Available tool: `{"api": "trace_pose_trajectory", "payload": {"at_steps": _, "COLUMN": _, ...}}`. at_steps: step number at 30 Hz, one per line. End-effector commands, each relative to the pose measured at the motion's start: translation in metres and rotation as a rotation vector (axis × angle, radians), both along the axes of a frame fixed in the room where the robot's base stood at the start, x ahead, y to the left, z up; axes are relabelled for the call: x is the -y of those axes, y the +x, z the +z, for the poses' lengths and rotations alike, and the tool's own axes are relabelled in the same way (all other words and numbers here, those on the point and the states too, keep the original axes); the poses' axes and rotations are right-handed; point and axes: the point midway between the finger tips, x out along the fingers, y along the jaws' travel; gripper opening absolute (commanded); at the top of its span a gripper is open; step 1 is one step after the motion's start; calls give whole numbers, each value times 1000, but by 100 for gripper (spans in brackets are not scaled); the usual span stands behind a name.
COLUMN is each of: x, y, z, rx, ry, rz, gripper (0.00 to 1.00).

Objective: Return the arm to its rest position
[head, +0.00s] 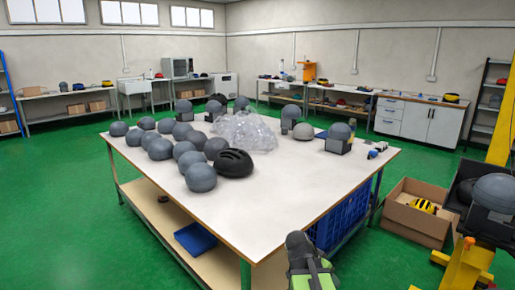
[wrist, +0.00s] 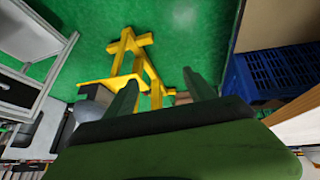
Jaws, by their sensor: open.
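My gripper (wrist: 160,84) shows in the wrist view with its two dark green fingers apart. Nothing is between the fingers; the green floor and a yellow stand (wrist: 127,62) lie beyond them. In the head view, part of my arm (head: 302,262), dark grey and bright green, is at the bottom centre, in front of the near right corner of the table. The fingers cannot be made out clearly there.
A white-topped table (head: 280,195) holds several grey headforms, a black helmet (head: 233,163) and a clear plastic bag (head: 244,131). A blue crate (head: 342,220) is under it. A cardboard box (head: 415,220) and yellow tower (head: 466,268) stand right. Green floor is open left.

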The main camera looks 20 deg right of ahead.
Motion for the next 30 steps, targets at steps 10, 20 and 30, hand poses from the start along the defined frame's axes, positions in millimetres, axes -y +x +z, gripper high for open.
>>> {"api": "trace_pose_trajectory", "payload": {"at_steps": 10, "x": -218, "y": 2, "z": -34, "rx": -244, "ry": 319, "rz": 639, "gripper": 64}}
{"api": "trace_pose_trajectory", "payload": {"at_steps": 20, "x": -255, "y": -22, "z": 0, "rx": -399, "ry": 472, "rz": 1113, "gripper": 64}}
{"api": "trace_pose_trajectory", "payload": {"at_steps": 30, "x": -255, "y": -22, "z": 97, "rx": -399, "ry": 470, "rz": 1110, "gripper": 64}}
